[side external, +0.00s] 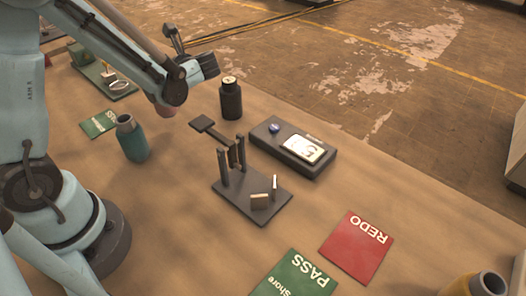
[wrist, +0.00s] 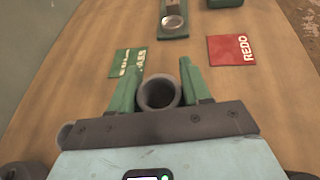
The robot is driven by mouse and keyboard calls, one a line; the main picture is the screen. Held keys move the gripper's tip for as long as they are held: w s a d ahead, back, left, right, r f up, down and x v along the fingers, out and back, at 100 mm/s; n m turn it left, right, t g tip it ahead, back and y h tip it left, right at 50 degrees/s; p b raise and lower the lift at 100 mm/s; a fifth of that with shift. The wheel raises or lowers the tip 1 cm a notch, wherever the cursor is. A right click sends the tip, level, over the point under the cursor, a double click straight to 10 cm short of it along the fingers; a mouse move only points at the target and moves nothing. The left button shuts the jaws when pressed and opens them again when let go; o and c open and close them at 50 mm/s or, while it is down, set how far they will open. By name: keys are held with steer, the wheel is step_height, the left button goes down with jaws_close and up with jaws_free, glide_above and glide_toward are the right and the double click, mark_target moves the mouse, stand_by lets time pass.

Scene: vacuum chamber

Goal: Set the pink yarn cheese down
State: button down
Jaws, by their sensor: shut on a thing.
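My gripper (wrist: 158,82) has two green fingers shut on a round, hollow-cored thing, the pink yarn cheese (wrist: 158,96). It looks greyish brown in the wrist view, with its open bore facing the camera. In the side view a dull pink part of the yarn cheese (side external: 163,107) shows below my arm, which hides the rest of it and the fingertips. It appears to be held above the table, but I cannot tell its exact height.
A teal jar (side external: 132,139) and a dark bottle (side external: 231,101) stand nearby. A dark posted stand (side external: 275,210), a scale (side external: 322,168), a red REDO card (side external: 348,255) and a green PASS card (side external: 290,285) lie rightward. Another green card (wrist: 122,70) and a green fixture (wrist: 175,31) lie beyond my gripper.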

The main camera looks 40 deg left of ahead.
steer(key=shift+f, duration=1.85)
steer(key=shift+f, duration=0.2)
steer(key=c, duration=0.5)
jaws_free()
steer(key=v, duration=1.1)
steer(key=shift+a+r, duration=0.15)
steer(key=shift+r, duration=0.15)
steer(key=shift+s+d+r, duration=0.1)
steer(key=shift+d+r, duration=0.05)
steer(key=shift+d, duration=0.15)
steer(key=o, duration=0.4)
steer(key=shift+d+r, duration=0.1)
steer(key=shift+d, duration=0.15)
steer(key=shift+c, duration=0.2)
